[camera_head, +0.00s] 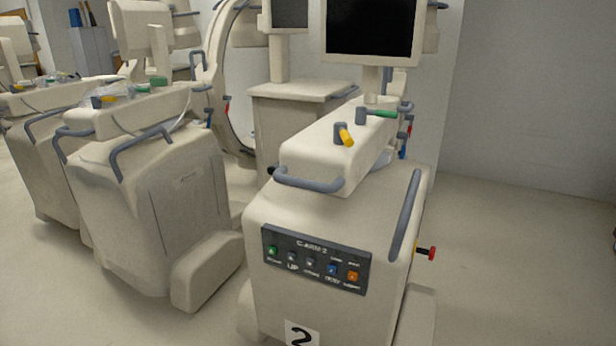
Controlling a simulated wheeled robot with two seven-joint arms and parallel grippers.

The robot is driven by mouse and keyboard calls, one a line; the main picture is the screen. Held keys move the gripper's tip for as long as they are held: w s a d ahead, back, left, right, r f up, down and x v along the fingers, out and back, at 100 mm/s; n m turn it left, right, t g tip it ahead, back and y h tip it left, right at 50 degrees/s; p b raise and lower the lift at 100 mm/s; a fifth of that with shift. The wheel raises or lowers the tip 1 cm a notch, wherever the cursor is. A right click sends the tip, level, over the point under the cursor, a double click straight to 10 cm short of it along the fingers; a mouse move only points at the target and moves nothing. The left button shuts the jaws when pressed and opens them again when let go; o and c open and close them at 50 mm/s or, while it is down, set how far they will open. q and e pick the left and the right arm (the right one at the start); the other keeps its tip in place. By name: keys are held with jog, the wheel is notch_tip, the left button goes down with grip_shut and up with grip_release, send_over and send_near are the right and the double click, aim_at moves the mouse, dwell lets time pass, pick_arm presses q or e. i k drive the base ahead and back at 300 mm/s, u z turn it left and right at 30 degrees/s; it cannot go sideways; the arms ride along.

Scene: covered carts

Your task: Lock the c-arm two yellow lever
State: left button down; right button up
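The C-arm two cart (325,235) stands right of centre, with a "C-ARM 2" button panel (315,260) and a "2" label on its front. Its yellow lever (346,137) sits on a grey pivot on the sloped top housing and points down to the right, toward the near side. A second lever with a green handle (382,114) lies behind it on the same housing, pointing right. Neither of my grippers is in view, and nothing touches the yellow lever.
A grey front handle (308,182) and a side handle (405,213) stick out from the cart. A red knob (431,253) juts from its right side. A monitor (372,32) rises behind. Other covered carts (150,190) stand at left. The floor at right is clear.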

aim_at(341, 136)
jog(key=k, duration=0.5)
jog(key=u, duration=1.7)
jog(key=i, duration=1.25)
jog(key=z, duration=2)
